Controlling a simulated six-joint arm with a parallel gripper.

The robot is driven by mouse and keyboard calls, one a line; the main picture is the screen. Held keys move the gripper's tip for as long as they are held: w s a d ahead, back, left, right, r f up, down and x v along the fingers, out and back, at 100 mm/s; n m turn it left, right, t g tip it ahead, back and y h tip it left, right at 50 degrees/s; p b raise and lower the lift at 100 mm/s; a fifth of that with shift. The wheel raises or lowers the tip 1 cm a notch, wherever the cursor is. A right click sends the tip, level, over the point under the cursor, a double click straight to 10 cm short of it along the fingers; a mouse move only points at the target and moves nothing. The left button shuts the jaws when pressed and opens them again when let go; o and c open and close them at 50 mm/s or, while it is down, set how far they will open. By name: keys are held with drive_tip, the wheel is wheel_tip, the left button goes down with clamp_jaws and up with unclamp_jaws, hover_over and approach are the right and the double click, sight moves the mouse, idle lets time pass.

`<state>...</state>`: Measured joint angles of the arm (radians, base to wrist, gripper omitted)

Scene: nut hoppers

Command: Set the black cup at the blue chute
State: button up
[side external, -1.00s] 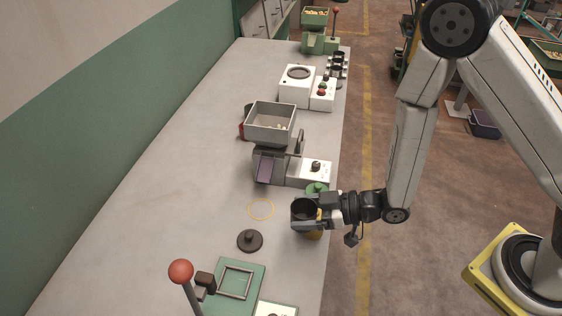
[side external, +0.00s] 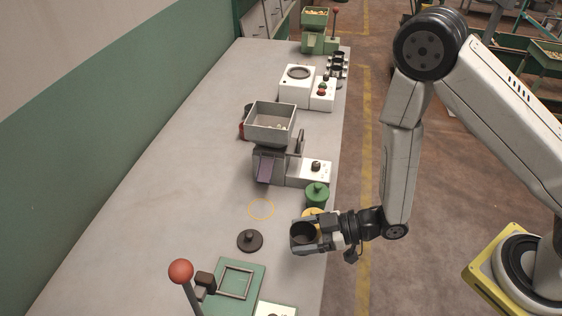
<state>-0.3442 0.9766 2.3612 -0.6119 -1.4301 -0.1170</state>
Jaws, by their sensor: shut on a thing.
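The black cup (side external: 302,239) is upright with its open mouth up, near the table's right edge. My gripper (side external: 317,233) is shut on it from the right. I cannot tell whether the cup's base touches the table. The only chute I see clearly is a purple-blue one (side external: 266,171) sloping down the front of the grey hopper machine (side external: 270,123), behind and left of the cup. A thin yellow ring (side external: 261,209) is marked on the table in front of this chute, empty, left of and behind the cup.
A green knobbed container (side external: 317,194) and a yellow one (side external: 313,214), partly hidden, stand just behind the cup. A dark knobbed lid (side external: 250,241) lies to its left. A red-ball lever (side external: 181,271) rises by a green plate (side external: 236,282) in front. The table's left side is clear.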

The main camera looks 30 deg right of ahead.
sight(302, 244)
drive_tip(key=shift+f, duration=1.8)
drive_tip(key=shift+f, duration=1.85)
drive_tip(key=shift+f, duration=0.2)
drive_tip(key=o, duration=1.2)
drive_tip(key=shift+c, duration=0.2)
drive_tip(key=shift+s+d+r, duration=0.2)
drive_tip(key=shift+s+d, duration=0.2)
drive_tip(key=shift+d, duration=0.2)
drive_tip(key=v, duration=0.6)
drive_tip(key=shift+s+r, duration=0.2)
drive_tip(key=shift+s, duration=0.05)
